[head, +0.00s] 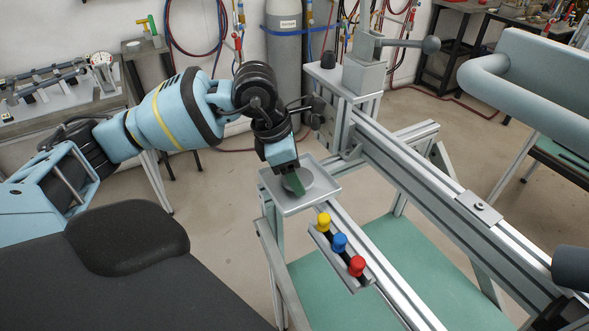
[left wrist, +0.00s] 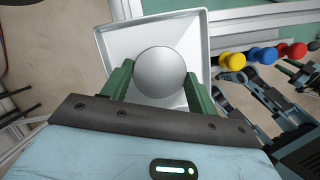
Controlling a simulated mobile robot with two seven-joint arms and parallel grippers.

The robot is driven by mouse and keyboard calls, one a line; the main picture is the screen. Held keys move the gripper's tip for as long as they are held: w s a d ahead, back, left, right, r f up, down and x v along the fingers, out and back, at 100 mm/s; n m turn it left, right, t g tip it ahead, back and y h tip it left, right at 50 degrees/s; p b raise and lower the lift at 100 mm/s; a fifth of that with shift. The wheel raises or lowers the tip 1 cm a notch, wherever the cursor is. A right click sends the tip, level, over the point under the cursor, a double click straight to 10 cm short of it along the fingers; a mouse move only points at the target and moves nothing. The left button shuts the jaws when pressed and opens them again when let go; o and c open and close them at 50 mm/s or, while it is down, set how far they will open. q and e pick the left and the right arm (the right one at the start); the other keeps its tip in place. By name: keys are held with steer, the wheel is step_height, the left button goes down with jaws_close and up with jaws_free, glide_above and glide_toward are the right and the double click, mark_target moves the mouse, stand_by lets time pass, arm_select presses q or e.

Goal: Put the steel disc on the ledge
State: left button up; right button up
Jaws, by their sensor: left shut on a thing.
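The steel disc (left wrist: 161,72) is a smooth round grey piece between the green fingers of my left gripper (left wrist: 160,80) in the left wrist view. In the head view the left gripper (head: 294,180) points down, shut on the disc (head: 307,178), over a square metal tray with a raised rim (head: 328,164). The tray also shows behind the disc in the left wrist view (left wrist: 118,48). I cannot tell whether the disc touches the tray, or whether this tray is the ledge.
Yellow (head: 323,220), blue (head: 340,242) and red (head: 357,264) knobs stand on a bracket near the tray. A long aluminium rail (head: 430,190) runs right of it, with a clamp (head: 365,65) at its far end. A gas cylinder (head: 284,60) stands behind.

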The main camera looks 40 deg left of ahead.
arm_select(q)
steer(key=o, duration=1.2)
steer(key=shift+f, duration=0.1)
steer(key=v, duration=1.2)
steer(key=shift+d, duration=0.1)
